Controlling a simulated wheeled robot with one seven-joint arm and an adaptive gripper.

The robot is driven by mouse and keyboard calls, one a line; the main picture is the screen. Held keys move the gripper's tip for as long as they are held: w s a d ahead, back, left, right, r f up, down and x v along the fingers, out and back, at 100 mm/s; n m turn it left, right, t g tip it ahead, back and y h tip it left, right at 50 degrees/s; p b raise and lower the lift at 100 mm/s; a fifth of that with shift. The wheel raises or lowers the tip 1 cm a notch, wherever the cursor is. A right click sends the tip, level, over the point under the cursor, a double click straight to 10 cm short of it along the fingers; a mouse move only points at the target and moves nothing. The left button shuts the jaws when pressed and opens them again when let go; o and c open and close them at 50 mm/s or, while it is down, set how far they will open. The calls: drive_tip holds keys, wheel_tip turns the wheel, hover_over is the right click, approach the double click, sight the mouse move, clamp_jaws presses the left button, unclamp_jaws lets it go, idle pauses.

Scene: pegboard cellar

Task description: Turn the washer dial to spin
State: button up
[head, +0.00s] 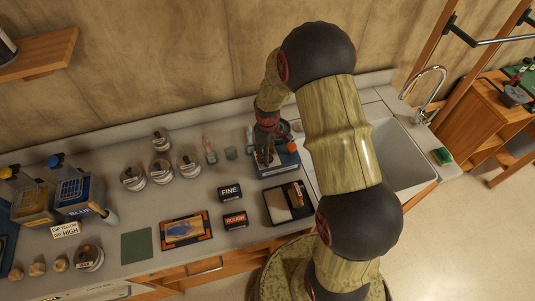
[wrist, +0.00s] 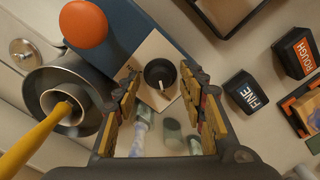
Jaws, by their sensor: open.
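A small round black dial (wrist: 157,66) with a white mark shows in the wrist view, on a cream plate (wrist: 151,48) on a blue unit (wrist: 180,34). The mark is near the dial's middle; no lettering for its positions can be read. In the head view the blue unit (head: 280,170) stands on the counter left of the sink, and the dial is hidden by my gripper. My gripper (head: 263,160) is over the unit, pointing down. In the wrist view my gripper (wrist: 160,78) is open, its fingers on either side of the dial, contact not clear.
An orange ball-shaped knob (wrist: 84,24) and a grey cup (wrist: 62,100) with a yellow stick are left of my fingers in the wrist view. FINE (head: 230,192) and ROUGH (head: 235,220) blocks and a black tray (head: 275,211) are near. The sink (head: 405,150) is right.

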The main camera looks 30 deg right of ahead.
drive_tip(key=shift+c, duration=0.4)
clamp_jaws()
drive_tip(key=shift+m, duration=0.4)
drive_tip(key=m, duration=0.3)
drive_tip(key=shift+m, duration=0.3)
drive_tip(key=m+b, duration=0.1)
drive_tip(key=m, duration=0.3)
drive_tip(key=shift+m, duration=0.3)
drive_tip(key=m, duration=1.3)
drive_tip(key=shift+b, duration=0.35)
